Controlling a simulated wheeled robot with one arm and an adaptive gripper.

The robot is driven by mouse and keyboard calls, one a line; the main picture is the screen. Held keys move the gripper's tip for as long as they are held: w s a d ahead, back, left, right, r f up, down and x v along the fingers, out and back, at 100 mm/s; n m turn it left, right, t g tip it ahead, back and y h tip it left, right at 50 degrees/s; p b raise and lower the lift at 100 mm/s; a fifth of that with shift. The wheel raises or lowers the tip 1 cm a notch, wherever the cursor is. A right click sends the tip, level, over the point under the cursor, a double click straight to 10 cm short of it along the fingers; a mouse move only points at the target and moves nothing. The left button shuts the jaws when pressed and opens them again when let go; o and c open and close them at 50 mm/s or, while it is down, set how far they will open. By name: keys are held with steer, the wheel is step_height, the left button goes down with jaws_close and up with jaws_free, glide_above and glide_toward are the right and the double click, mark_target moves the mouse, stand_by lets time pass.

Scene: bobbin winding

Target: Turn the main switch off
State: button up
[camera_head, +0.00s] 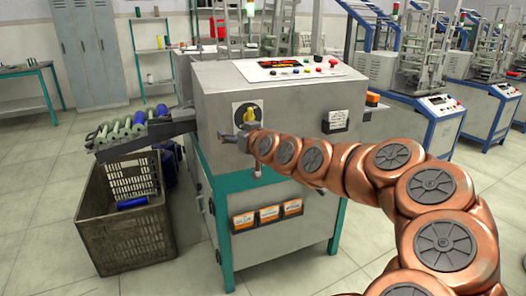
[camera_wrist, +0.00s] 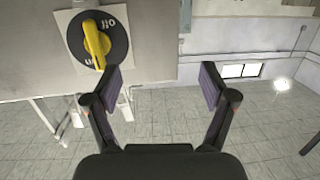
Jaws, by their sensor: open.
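The main switch is a yellow rotary knob (camera_wrist: 97,40) on a round black dial with "Off" lettering, on a pale plate on the grey machine's side. In the wrist view its dial looks turned over, with "Off" at the upper right. In the head view the knob (camera_head: 249,114) shows just above my gripper. My gripper (camera_head: 236,138) is open and empty in front of the machine, just below the switch. In the wrist view my gripper (camera_wrist: 162,85) has its fingers wide apart, with the knob above and left of the left finger. They look apart from the knob.
The grey machine (camera_head: 213,84) has a top panel with buttons, including a red one (camera_head: 333,60). A chute with bobbins (camera_head: 118,132) juts out left, above a dark crate (camera_head: 118,235). Floor is free at the front left. Other machines (camera_head: 440,105) stand at right.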

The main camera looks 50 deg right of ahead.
mark_target(251, 119)
steer(key=s+d+f+m+h+b, duration=0.1)
steer(key=s+d+m+h+b, duration=0.15)
steer(key=d, duration=0.55)
steer(key=shift+n+t+h, duration=0.3)
steer(key=shift+n+h, duration=0.05)
steer(key=p+x, duration=0.5)
steer(key=shift+w+r, duration=0.1)
steer(key=shift+r, duration=0.05)
steer(key=shift+p+x, duration=0.7)
steer(key=shift+x, duration=0.35)
steer(key=shift+b+x, duration=0.45)
steer(key=shift+x, duration=0.7)
steer(key=shift+c, duration=0.3)
steer(key=c, duration=1.5)
